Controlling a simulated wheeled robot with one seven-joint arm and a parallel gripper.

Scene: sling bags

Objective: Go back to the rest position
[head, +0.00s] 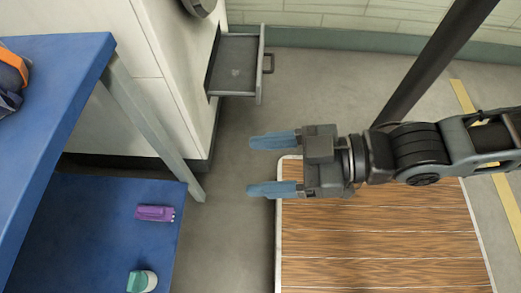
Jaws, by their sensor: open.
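My gripper (262,165) is at the middle of the head view, at the end of my arm, which reaches in from the right. Its two blue fingers point left and are spread apart. Nothing is between them. In the picture the fingers overlap the grey floor beside the left edge of a wooden slatted platform (375,240).
A blue table (55,95) with a metal leg stands at left. An orange and dark object (12,75) lies on it. A lower blue surface (80,235) holds a purple item (155,213) and a teal-and-white item (142,281). An open drawer (233,65) juts from a white cabinet (160,45).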

